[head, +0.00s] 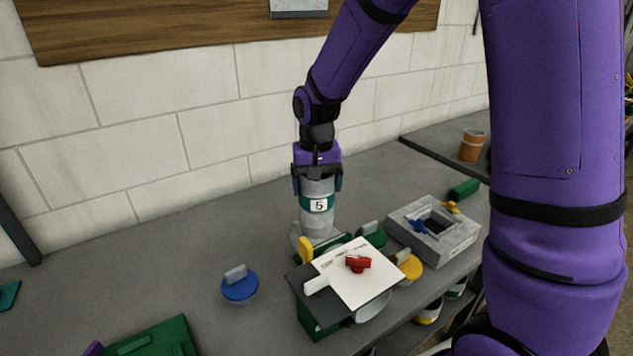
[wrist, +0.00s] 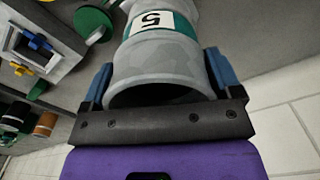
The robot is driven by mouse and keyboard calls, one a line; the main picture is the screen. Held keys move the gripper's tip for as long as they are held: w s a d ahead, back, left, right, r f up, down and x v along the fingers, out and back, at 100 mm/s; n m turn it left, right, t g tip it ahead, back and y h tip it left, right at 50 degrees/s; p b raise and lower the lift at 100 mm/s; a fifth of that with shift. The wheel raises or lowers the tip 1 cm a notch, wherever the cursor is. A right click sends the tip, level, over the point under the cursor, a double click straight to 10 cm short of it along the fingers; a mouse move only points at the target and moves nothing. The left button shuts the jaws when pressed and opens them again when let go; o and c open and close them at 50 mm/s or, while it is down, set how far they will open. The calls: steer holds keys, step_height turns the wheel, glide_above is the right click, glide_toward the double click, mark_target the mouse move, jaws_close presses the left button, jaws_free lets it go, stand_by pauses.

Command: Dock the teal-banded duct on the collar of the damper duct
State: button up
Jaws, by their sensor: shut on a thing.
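The teal-banded duct (head: 317,190) is a grey upright tube with a teal band and a "5" label. My gripper (head: 317,183) is shut on its upper part, blue fingers on both sides. In the wrist view the duct (wrist: 160,65) fills the space between the fingers, with its open end towards the palm.
In front stands a green box with a dark top, a white sheet (head: 362,284) and a red clip (head: 357,264). A blue knobbed disc (head: 240,288) lies left, a grey square block (head: 460,240) right. An orange-brown cup (head: 473,146) stands far right. The back-left bench is clear.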

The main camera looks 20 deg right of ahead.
steer(key=shift+f, duration=0.3)
steer(key=o, duration=0.7)
steer(key=shift+o, duration=0.2)
step_height(320, 180, up, 11)
stand_by(0.9)
stand_by(0.4)
steer(key=s+d+r+n+t, duration=0.1)
steer(key=s+d+r+t, duration=0.1)
steer(key=s, duration=1)
steer(key=s+d+r+n+t, duration=0.1)
steer(key=s+d+r+t, duration=0.2)
steer(key=s, duration=1)
step_height(320, 180, up, 4)
steer(key=shift+d+f+n, duration=0.25)
steer(key=shift+d+n, duration=0.15)
steer(key=shift+d, duration=0.55)
